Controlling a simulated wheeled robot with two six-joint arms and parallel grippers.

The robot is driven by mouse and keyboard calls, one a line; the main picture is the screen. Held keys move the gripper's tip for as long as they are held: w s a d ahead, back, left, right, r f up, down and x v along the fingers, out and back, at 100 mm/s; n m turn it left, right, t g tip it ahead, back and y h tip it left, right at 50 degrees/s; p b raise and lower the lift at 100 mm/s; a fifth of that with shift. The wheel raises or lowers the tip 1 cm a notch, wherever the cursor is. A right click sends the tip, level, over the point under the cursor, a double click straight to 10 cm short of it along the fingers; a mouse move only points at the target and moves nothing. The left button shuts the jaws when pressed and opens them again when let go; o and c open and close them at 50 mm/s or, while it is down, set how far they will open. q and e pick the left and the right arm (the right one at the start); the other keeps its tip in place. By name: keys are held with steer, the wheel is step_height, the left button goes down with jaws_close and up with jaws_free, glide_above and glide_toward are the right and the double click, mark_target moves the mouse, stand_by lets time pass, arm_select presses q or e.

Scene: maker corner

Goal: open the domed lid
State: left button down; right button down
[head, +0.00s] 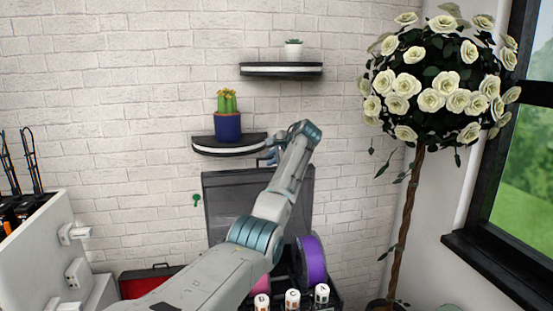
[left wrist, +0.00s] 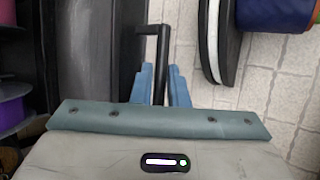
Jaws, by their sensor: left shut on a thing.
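The domed lid (head: 225,212) is a dark, smoky panel standing raised against the brick wall, partly hidden behind my left arm. It also shows as a dark panel in the left wrist view (left wrist: 95,50). A black bar handle (left wrist: 150,30) sticks out at its edge. My left gripper (head: 270,159) is at the lid's top edge, just below the lower shelf. In the left wrist view its blue fingers (left wrist: 159,86) are shut on the handle. My right gripper is not in view.
A dark shelf (head: 230,149) with a blue-potted cactus (head: 228,125) is close above the gripper. A purple spool (head: 314,262) and lettered white pots (head: 292,299) sit below the lid. A rose tree (head: 412,210) stands right.

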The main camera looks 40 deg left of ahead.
arm_select(q)
steer(key=shift+d, duration=0.1)
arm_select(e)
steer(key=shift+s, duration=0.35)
arm_select(q)
steer(key=c, duration=1.5)
jaws_free()
steer(key=shift+c, duration=0.2)
steer(key=shift+o, duration=0.3)
steer(key=shift+s+d, duration=0.15)
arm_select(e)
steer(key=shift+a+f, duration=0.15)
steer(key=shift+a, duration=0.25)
